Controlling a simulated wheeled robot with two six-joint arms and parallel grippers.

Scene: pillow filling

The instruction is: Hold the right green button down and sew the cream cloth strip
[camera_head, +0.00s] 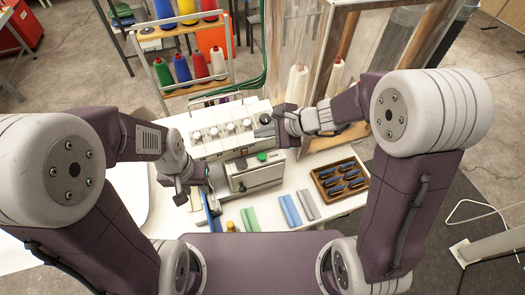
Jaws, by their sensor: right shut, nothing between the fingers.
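A white sewing machine (205,141) stands on the white table in the middle of the head view. A green button (262,156) shows on the front of its lower grey body. My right gripper (283,138) is shut and empty, above and to the right of the green button and apart from it in the picture. My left gripper (190,194) is by the left end of the machine, low over the table. Its fingers are too small and dark to tell whether they are open. I cannot make out the cream cloth strip.
A brown tray (316,176) with dark blue items lies at the right. Green, blue and grey strips (290,210) lie along the table's front. A rack of coloured thread spools (181,68) stands behind. A clear-walled cabinet (330,50) stands at the back right.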

